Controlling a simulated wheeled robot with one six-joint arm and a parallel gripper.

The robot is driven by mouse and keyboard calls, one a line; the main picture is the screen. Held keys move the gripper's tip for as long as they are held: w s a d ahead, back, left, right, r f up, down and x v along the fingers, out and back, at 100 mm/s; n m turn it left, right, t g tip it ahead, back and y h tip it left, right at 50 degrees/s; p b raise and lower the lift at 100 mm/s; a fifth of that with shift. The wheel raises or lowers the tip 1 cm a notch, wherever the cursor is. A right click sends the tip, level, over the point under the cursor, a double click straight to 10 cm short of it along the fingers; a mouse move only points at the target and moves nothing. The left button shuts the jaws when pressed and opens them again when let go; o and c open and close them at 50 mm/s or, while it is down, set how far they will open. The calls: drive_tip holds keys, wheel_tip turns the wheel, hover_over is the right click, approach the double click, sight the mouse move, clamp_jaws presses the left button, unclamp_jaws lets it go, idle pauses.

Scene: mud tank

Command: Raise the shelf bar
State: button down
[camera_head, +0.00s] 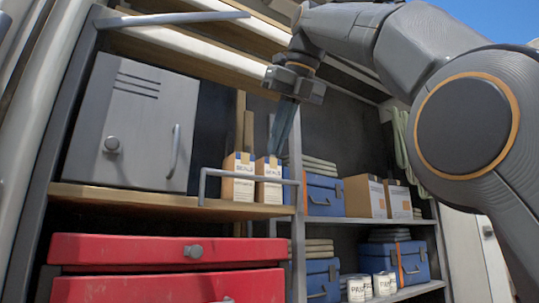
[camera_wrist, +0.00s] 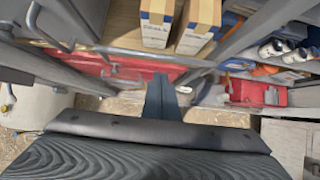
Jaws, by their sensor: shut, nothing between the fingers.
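The shelf bar (camera_head: 226,173) is a thin grey rail with a bent left end. It runs across the front of the wooden shelf (camera_head: 160,199), before two small cartons (camera_head: 238,188). In the wrist view the bar (camera_wrist: 120,52) crosses below the cartons (camera_wrist: 158,22). My gripper (camera_head: 277,150) points down, shut and empty, in front of the shelf and above the right part of the bar in the head view. In the wrist view its closed fingers (camera_wrist: 160,88) end just below the bar in the picture. I cannot tell whether they touch it.
A grey cabinet (camera_head: 135,120) stands on the shelf at left. Red drawers (camera_head: 165,250) lie below. A grey upright (camera_head: 297,215) divides this bay from the right shelves, which hold blue cases (camera_head: 325,195), brown boxes (camera_head: 366,197) and white cans (camera_head: 356,289). Open space lies above the cartons.

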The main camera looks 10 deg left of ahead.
drive_tip(key=s+d+b, duration=0.2)
drive_tip(key=s+d, duration=0.2)
drive_tip(key=s, duration=0.1)
drive_tip(key=shift+s+d, duration=0.25)
drive_tip(key=shift+d, duration=0.15)
drive_tip(key=shift+w, duration=0.1)
